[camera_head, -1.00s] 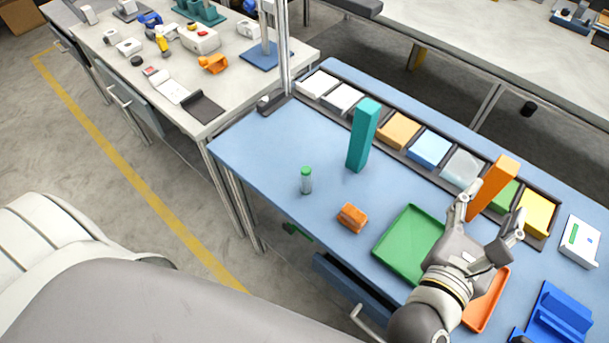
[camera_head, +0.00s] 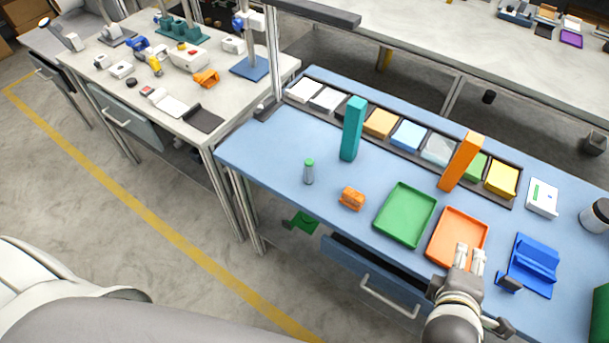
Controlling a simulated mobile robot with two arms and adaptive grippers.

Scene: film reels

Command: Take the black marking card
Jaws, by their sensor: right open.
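I cannot make out a black marking card for certain. A flat black piece (camera_head: 204,119) lies near the front edge of the left table, beside a white flat piece. In the card rack (camera_head: 428,161), the slot behind the teal block (camera_head: 352,130) is mostly hidden, so its content cannot be told. My right gripper (camera_head: 470,257) is open and empty, over the front part of the orange tray (camera_head: 457,228). It is well apart from the rack and from the black piece. My left gripper is not in view.
The rack holds white, orange, light blue, clear, green and yellow stacks. An orange block (camera_head: 461,162) stands tilted in view before it. A green tray (camera_head: 405,214), small orange part (camera_head: 352,198), green-capped vial (camera_head: 309,172) and blue holder (camera_head: 533,264) share the blue table.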

